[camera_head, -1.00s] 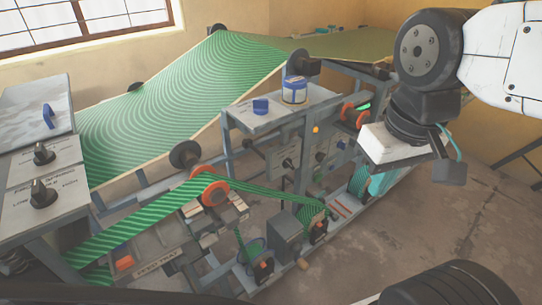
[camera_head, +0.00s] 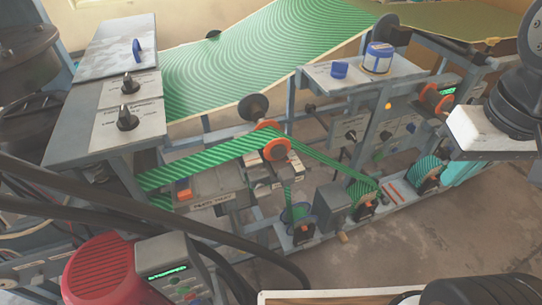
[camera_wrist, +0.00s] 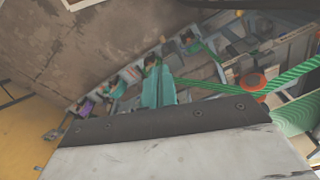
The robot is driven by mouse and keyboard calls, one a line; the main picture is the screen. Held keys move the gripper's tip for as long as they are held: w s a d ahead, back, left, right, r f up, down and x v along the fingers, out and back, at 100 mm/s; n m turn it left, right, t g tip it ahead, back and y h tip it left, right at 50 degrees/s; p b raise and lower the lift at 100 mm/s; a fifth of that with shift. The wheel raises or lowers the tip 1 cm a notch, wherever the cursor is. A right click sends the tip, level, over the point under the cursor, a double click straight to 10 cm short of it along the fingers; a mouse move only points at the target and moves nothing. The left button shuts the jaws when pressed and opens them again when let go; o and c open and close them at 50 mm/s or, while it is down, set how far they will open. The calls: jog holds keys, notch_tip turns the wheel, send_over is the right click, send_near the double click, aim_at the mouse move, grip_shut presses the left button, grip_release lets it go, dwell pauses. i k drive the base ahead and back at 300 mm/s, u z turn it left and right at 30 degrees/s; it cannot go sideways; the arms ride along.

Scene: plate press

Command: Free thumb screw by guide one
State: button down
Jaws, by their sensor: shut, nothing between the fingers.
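The press (camera_head: 222,178) carries a green striped web over an orange-edged roller (camera_head: 275,149) and down to lower reels. Its guides are small, and I cannot read which is guide one or pick out its thumb screw. In the wrist view my gripper (camera_wrist: 158,88) shows as teal fingers pressed together, with nothing held. The press frame lies beyond them, with the orange-edged roller (camera_wrist: 252,84) to their right. In the head view my arm is at the right edge, and a teal part below its white block seems to be the gripper, partly hidden.
A control box with black knobs (camera_head: 127,118) is at left. A red rounded housing (camera_head: 105,268) and dark cables fill the lower left. Floor (camera_head: 400,245) at lower right is bare.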

aim_at(262, 191)
jog(key=k, duration=1.1)
jog(key=z, duration=0.5)
jog(key=i, duration=0.4)
jog(key=u, duration=0.15)
